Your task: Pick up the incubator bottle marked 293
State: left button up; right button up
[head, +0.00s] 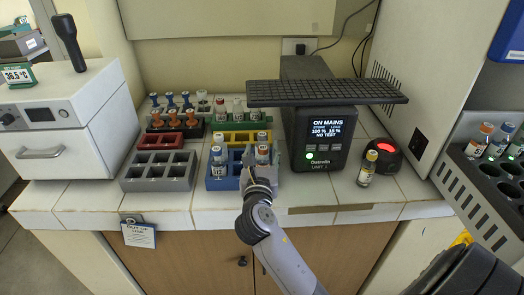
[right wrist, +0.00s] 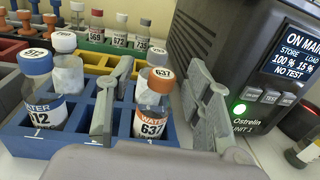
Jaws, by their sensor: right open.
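I cannot read the number 293 on any bottle in view. My right gripper (head: 260,172) is open at the blue rack (head: 215,184) in the head view. In the right wrist view its fingers (right wrist: 158,100) stand on either side of an orange-capped bottle (right wrist: 152,118) labelled WATER 637, with no grip on it seen. My left gripper is not in view.
Yellow (head: 226,136), green, red (head: 161,143) and grey (head: 157,178) racks stand around the blue one. A black power unit (head: 318,130) stands close on the right. A yellow-capped bottle (head: 367,168) stands by a red-lit device (head: 387,153). A dark rack (head: 475,182) is far right.

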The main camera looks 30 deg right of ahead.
aim_at(262, 137)
jog(key=x, duration=0.8)
jog(key=shift+w, duration=0.2)
jog(key=shift+s, duration=0.1)
jog(key=shift+c, duration=0.4)
jog(key=shift+a, duration=0.1)
grip_shut()
